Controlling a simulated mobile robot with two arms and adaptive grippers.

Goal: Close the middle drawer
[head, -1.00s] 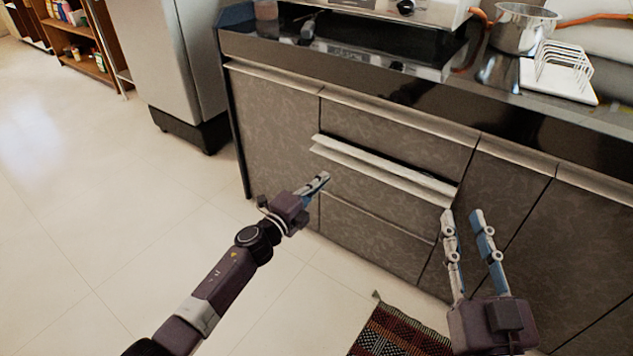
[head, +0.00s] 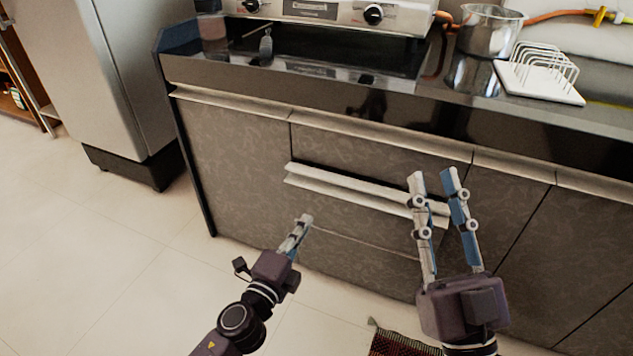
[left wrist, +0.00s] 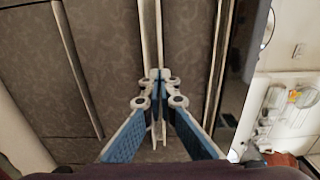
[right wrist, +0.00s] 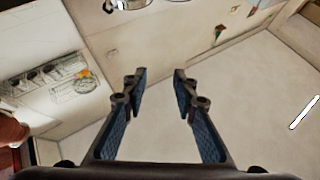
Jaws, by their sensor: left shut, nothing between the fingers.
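The middle drawer (head: 350,212) is in the grey patterned cabinet. It sticks out a little, with a dark gap behind its pale top handle edge (head: 340,186). My left gripper (head: 305,218) is shut and empty, in front of the left part of the drawer front; I cannot tell if it touches. In the left wrist view, the closed fingertips (left wrist: 160,76) point at the cabinet front near the pale handle strips. My right gripper (head: 432,175) is open and empty, in front of the drawer's right end. Its parted fingers also show in the right wrist view (right wrist: 160,75).
The dark countertop (head: 520,110) above holds a stove (head: 330,12), a metal pot (head: 487,30) and a white rack (head: 540,75). A fridge (head: 115,80) stands at the left. A patterned rug (head: 395,345) lies at the bottom. The floor at left is clear.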

